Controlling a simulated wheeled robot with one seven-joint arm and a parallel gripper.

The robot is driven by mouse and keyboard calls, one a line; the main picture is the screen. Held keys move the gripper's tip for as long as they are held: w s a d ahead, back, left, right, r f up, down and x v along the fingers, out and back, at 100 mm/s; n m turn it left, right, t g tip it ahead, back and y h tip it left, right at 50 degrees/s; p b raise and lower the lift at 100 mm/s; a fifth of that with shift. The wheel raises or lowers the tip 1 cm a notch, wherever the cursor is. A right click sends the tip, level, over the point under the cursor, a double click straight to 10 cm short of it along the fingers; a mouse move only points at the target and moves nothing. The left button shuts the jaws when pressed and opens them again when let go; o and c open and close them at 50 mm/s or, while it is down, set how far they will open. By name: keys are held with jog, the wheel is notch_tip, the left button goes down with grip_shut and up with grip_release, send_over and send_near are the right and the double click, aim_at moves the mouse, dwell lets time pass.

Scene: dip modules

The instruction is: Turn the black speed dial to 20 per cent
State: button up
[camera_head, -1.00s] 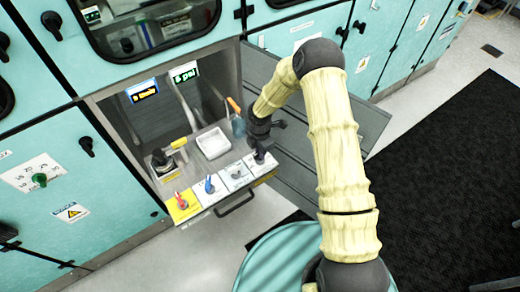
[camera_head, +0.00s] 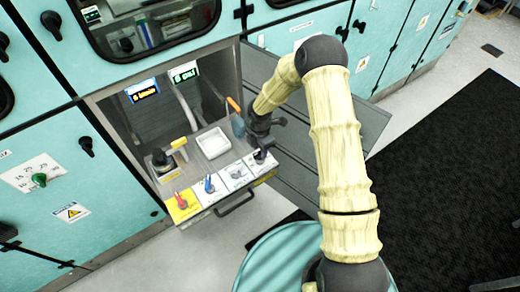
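The black dial (camera_head: 260,156) is on the rightmost white label plate at the front of an open bay, low in the cabinet wall. It is small, and its pointer and scale are too small to read. My gripper (camera_head: 262,142) is at the end of the cream-sleeved arm, right over this dial and partly covering it. I cannot tell whether it touches the dial or whether its fingers are open or shut.
Beside the dial are a grey-and-white plate (camera_head: 237,173), a blue-handled valve (camera_head: 209,184) and a red one on a yellow plate (camera_head: 182,201). Behind are a white tray (camera_head: 212,143), an orange-handled tool (camera_head: 234,106) and a yellow-handled device (camera_head: 165,157). A bar handle (camera_head: 235,204) sits below.

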notch_tip(320, 180, up, 16)
jog(key=shift+r, duration=0.25)
dwell(0.6)
jog(key=s+d+r+m+t, duration=0.1)
jog(key=s+d+r+m, duration=0.2)
jog(key=s+d+m, duration=0.2)
jog(key=s+d+r+m+p, duration=0.1)
jog(key=s+d+r+m, duration=0.3)
jog(key=s+m, duration=0.3)
jog(key=s+d+r+m+t, duration=0.1)
jog(key=s+d+r+m, duration=0.3)
jog(key=m, duration=0.9)
jog(key=s+d, duration=0.2)
jog(key=shift+s+t, duration=0.3)
jog(key=shift+s, duration=0.1)
jog(key=shift+w, duration=0.1)
